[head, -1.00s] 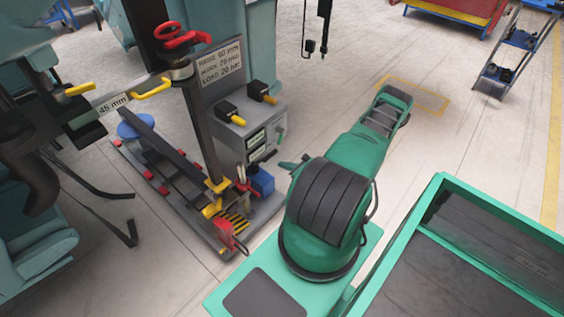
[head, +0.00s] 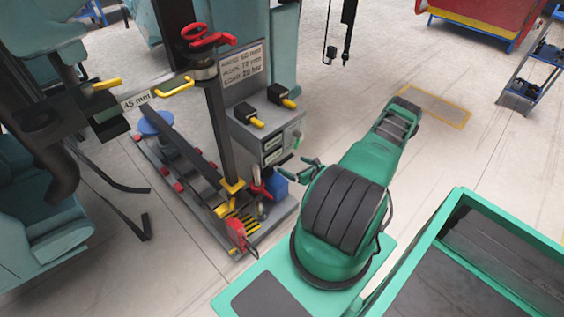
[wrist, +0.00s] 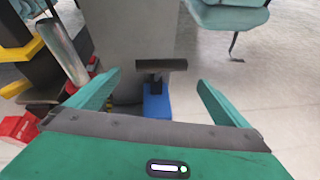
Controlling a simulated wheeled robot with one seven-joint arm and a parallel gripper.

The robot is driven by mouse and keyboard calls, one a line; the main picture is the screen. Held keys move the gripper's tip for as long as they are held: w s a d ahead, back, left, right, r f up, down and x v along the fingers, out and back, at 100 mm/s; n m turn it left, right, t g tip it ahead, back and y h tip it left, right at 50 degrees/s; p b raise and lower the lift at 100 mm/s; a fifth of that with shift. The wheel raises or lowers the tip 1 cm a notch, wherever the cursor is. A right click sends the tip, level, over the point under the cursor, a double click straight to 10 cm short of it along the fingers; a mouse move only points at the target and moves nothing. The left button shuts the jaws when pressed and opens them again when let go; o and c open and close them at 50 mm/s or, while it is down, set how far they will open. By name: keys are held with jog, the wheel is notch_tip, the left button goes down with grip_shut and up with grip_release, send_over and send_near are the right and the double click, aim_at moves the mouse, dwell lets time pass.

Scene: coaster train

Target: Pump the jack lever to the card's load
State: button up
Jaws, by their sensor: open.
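The card (head: 243,75) is a pale plate on the grey cabinet; its bottom line appears to read LOAD 20 bar. The jack (head: 277,187) is a small blue block beside the press post's foot. In the wrist view, the blue jack body (wrist: 157,105) has a dark crossbar lever (wrist: 161,66) on a short stem. My gripper (head: 300,166) is open and empty, just right of the jack. In the wrist view, my gripper (wrist: 159,78) has its fingers spread either side of the lever's line, with the lever ahead and no contact visible. No load reading is legible.
A grey cabinet (head: 262,130) with yellow-tipped black knobs stands behind the jack. A dark post with a red handwheel (head: 207,37) rises to the left. A red tool (head: 240,236) sits at the frame's front end.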

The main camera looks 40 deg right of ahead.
jog(key=x, duration=1.2)
jog(key=shift+w+r, duration=0.1)
jog(key=shift+w, duration=0.05)
jog(key=shift+c, duration=0.3)
